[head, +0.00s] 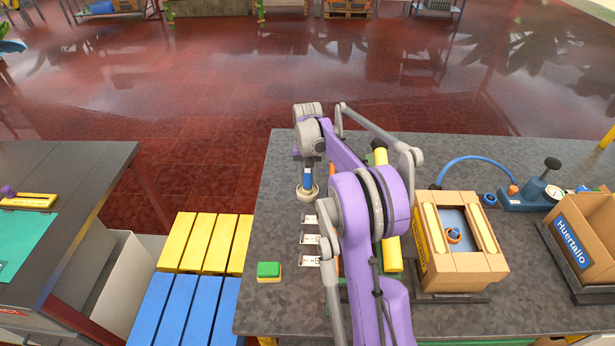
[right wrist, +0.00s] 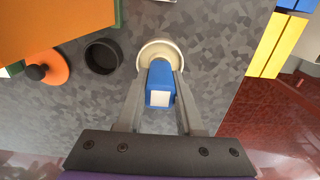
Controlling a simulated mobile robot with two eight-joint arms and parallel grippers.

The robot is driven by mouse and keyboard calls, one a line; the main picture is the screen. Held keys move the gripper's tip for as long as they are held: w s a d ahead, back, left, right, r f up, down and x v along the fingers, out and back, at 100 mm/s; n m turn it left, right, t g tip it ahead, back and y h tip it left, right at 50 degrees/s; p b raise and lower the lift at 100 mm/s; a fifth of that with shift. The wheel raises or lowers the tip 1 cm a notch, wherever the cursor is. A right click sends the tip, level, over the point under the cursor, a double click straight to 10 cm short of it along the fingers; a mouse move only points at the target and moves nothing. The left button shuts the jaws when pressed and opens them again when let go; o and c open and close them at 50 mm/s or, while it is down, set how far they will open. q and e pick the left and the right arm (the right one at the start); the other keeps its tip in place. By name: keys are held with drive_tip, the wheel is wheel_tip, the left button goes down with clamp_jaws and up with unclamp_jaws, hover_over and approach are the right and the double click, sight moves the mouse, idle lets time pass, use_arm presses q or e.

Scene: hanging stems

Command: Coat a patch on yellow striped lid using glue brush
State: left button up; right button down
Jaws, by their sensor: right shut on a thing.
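My right gripper (head: 307,168) is shut on a blue-handled tool, which looks like the glue brush (right wrist: 160,82). In the right wrist view, the gripper's two grey fingers (right wrist: 158,95) press on its sides. The handle's white square end faces the camera. The brush's far end meets a round cream cup or ring (right wrist: 147,50), which also shows in the head view (head: 307,196); I cannot tell whether they touch. No yellow striped lid shows clearly; my right arm hides part of the worktop. My left gripper is not in view.
A cardboard box (head: 464,265) with pale yellow strips stands right of my arm. A black cup (right wrist: 103,57) and an orange disc (right wrist: 50,66) show in the wrist view.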

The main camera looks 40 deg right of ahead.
sight(307, 171)
idle(0.4)
drive_tip(key=shift+r+p, duration=0.75)
drive_tip(key=shift+r, duration=1.45)
drive_tip(key=shift+r+p, duration=0.35)
drive_tip(key=shift+r, duration=0.95)
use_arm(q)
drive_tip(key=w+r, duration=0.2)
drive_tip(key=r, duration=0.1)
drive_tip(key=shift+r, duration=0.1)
